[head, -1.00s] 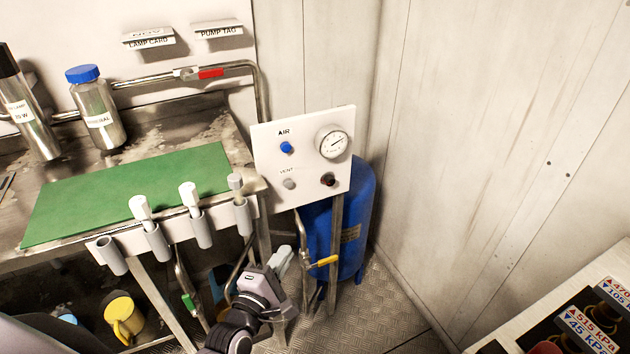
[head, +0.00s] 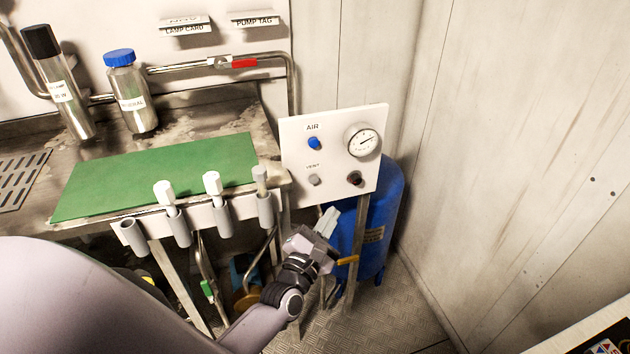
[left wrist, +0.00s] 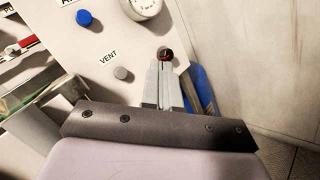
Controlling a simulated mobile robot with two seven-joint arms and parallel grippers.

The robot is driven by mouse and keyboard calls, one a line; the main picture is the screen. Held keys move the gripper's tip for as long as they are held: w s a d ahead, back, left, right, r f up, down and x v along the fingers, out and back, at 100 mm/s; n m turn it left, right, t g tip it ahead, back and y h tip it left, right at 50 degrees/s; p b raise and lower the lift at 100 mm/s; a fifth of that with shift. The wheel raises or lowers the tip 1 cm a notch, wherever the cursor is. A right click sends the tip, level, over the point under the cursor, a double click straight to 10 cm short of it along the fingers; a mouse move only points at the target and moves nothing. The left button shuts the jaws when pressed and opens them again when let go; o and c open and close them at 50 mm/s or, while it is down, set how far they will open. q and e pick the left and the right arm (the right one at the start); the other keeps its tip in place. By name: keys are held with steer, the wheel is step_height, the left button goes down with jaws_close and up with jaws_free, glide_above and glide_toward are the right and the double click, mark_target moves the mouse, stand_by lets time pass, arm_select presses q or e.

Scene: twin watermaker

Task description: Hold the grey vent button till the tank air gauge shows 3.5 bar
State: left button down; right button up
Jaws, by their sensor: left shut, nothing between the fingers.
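The white panel (head: 298,157) stands in front of the blue tank (head: 392,205). The grey vent button (head: 314,180) sits at its lower left, under a VENT label, and shows in the left wrist view (left wrist: 121,73). The round air gauge (head: 363,141) is at the panel's upper right; its needle points to the upper right, but the figures are too small to read. My left gripper (head: 329,220) is shut and empty, below the panel and apart from the vent button. In the left wrist view its fingertips (left wrist: 161,66) lie right of the button. My right gripper is not in view.
A blue button (head: 314,143) is above the vent button, and a dark red-and-black knob (head: 355,179) is to its right. A bench with a green mat (head: 150,178) and tube holders (head: 178,227) stands to the left. Metal walls close in on the right.

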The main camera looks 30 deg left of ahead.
mark_target(314, 180)
arm_select(q)
steer(key=w+a+b, duration=0.3)
steer(key=w+a, duration=0.2)
steer(key=a, duration=0.1)
steer(key=shift+w+a, duration=0.15)
steer(key=shift+w, duration=0.15)
stand_by(1.9)
steer(key=shift+w+a+b, duration=0.3)
steer(key=shift+b, duration=0.15)
